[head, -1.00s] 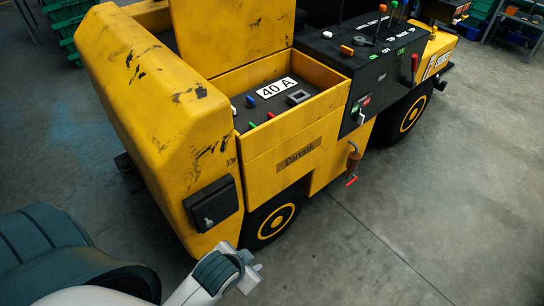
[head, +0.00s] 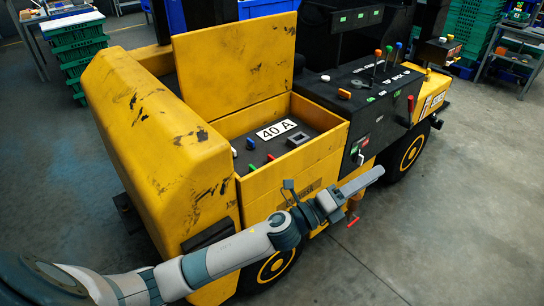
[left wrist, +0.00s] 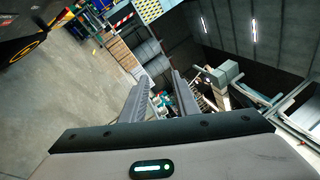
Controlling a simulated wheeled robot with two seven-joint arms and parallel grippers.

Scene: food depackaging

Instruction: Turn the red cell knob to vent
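A red knob (head: 271,157) sits in the open-topped yellow box (head: 290,165) on the vehicle's side. In the same box are a green knob (head: 251,167), a blue knob (head: 251,142), a white knob (head: 233,152) and a "40 A" label (head: 276,131). My left gripper (head: 378,173) is outside the box, in front of its side wall and right of the red knob, pointing right. In the left wrist view, its two fingers (left wrist: 163,76) stand apart with nothing between them. No knobs show there. My right gripper is not in view.
The box's raised yellow lid (head: 235,65) stands behind it. A black panel (head: 375,85) with levers is to the right, with a red handle (head: 411,104) on its side. A crank with a red grip (head: 352,221) hangs below. Floor at right is clear.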

